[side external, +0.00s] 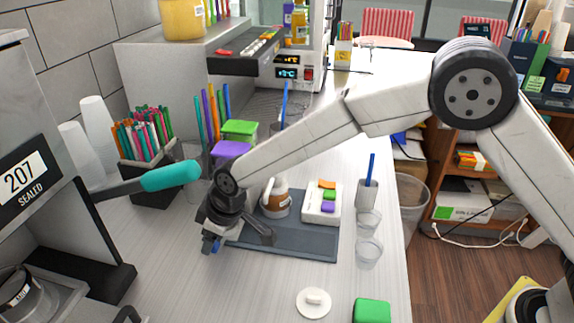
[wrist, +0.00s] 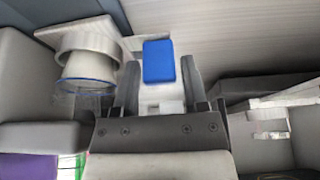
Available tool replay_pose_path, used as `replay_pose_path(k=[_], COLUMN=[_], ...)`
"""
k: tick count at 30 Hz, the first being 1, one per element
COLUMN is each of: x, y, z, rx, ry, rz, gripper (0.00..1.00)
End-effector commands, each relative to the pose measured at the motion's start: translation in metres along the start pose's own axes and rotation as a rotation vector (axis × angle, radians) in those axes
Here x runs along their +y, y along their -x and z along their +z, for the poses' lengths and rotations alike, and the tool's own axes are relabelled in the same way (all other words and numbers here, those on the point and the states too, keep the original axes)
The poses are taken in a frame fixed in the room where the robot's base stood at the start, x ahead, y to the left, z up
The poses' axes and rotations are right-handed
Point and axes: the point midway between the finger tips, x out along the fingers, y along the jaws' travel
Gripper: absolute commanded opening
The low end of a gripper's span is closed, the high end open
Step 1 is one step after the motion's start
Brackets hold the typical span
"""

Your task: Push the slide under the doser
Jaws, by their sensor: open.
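My gripper (side external: 222,238) is low over the bench beside the left end of the dark grey mat. In the wrist view its two dark fingers (wrist: 159,88) stand apart. A blue block (wrist: 159,62) on a pale piece shows between them; it may be the slide's handle, but contact is unclear. A blue bit (side external: 208,245) also shows at the gripper in the side view. Left of the fingers in the wrist view is a pale round, tapered part (wrist: 88,62) with a blue rim, possibly the doser. The slide's body is hard to make out, mostly hidden by my gripper.
The sealer with a teal handle (side external: 170,175) stands at left. The grey mat (side external: 290,245) carries a brown-and-white jug (side external: 275,200) and a white block tray (side external: 321,216). Clear cups (side external: 369,250), a white lid (side external: 313,302) and a green block (side external: 371,310) lie to the right.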

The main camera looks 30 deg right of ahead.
Motion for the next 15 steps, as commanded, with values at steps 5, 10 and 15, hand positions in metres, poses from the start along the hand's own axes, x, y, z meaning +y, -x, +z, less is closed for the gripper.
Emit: replay_pose_path(k=[5, 10, 15], x=[0.0, 0.001, 0.001], y=[0.016, 0.035, 0.055], z=[-0.001, -0.001, -0.001], rx=[0.003, 0.004, 0.004], ry=[0.0, 0.0, 0.0], rz=[0.001, 0.001, 0.002], gripper=[0.56, 0.56, 0.56])
